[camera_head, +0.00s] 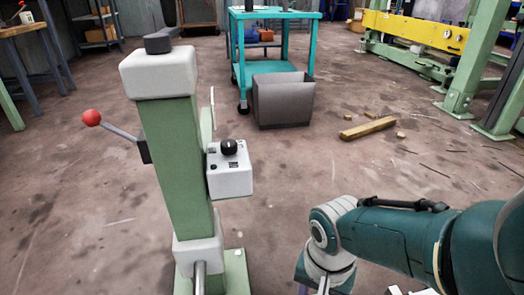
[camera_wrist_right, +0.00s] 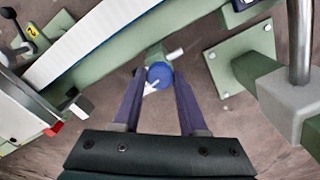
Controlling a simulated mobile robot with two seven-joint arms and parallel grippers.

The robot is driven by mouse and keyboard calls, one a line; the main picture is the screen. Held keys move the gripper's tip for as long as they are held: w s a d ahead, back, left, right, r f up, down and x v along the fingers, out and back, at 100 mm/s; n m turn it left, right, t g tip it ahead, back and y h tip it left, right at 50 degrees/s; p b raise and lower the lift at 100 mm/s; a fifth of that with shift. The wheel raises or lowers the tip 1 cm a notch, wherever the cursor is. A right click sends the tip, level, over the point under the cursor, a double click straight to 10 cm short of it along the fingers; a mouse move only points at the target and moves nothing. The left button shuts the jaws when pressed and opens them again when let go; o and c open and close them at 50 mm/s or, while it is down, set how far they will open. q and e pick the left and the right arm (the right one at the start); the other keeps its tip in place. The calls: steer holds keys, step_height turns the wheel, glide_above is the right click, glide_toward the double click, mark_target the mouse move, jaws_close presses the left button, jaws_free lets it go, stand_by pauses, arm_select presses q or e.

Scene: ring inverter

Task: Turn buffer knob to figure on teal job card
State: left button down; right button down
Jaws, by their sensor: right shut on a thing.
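In the right wrist view, my right gripper (camera_wrist_right: 159,76) has its two purple fingers on either side of a round blue knob (camera_wrist_right: 159,75), shut on it. The knob sits on a green fitting, with a pale pointer-like mark at its lower left. I cannot read any figures around it. In the head view my right arm comes in from the right and its wrist bends down at the bottom edge; the fingertips and blue knob are out of sight there. No teal job card can be made out in either view. My left gripper is not in view.
A green machine column (camera_head: 175,150) stands left of centre, with a red-ball lever (camera_head: 91,118) and a pale control box (camera_head: 231,172) bearing a black knob (camera_head: 228,147). A grey bin (camera_head: 284,101) stands before a teal cart (camera_head: 275,14). Timber (camera_head: 367,128) lies on the floor.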

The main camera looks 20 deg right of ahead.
stand_by(0.5)
steer(key=shift+c, duration=2.2)
jaws_free()
steer(key=shift+r, duration=0.1)
steer(key=shift+r+p, duration=0.25)
steer(key=shift+p, duration=0.15)
step_height(320, 180, up, 9)
steer(key=p, duration=0.9)
steer(key=shift+r, duration=0.1)
